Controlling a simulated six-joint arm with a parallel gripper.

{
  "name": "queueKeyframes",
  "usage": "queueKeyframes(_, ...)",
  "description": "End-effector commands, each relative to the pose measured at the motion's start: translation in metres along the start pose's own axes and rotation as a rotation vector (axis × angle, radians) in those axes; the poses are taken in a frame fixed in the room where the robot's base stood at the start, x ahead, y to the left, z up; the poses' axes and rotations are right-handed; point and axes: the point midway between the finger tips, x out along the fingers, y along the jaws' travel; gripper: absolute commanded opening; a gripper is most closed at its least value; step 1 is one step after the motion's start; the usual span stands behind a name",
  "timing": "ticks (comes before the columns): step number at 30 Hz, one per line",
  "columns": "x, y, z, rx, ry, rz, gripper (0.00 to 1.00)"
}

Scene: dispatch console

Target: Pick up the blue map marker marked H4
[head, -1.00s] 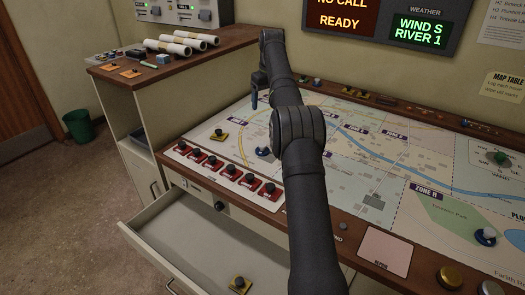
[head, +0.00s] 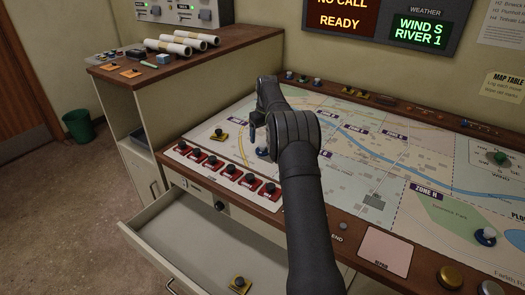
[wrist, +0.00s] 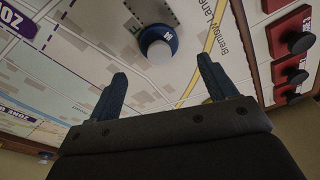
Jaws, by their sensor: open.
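A round blue map marker with a pale knob (wrist: 160,47) sits on the map just beyond my fingertips in the wrist view. In the head view a blue marker (head: 262,153) shows at the left part of the map, partly beside my arm. My gripper (wrist: 162,70) is open and empty, its two blue fingers spread just short of the marker. In the head view my gripper (head: 254,132) hangs low over the map by that marker.
Several red blocks with black knobs (head: 227,175) line the map's front left edge. A yellow marker (head: 219,135) lies on the map near them. The drawer (head: 190,245) below stands open with a yellow marker (head: 239,284) in it. More markers stand along the back rail.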

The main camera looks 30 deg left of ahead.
Motion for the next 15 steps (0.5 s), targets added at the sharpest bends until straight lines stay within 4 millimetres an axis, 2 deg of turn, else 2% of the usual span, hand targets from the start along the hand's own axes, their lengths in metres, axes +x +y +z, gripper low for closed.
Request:
queueKeyframes(8,0.018,0.000,0.000,0.000,-0.001,0.000,0.77)
queueKeyframes(15,0.052,0.001,0.001,0.000,-0.001,-0.001,0.77)
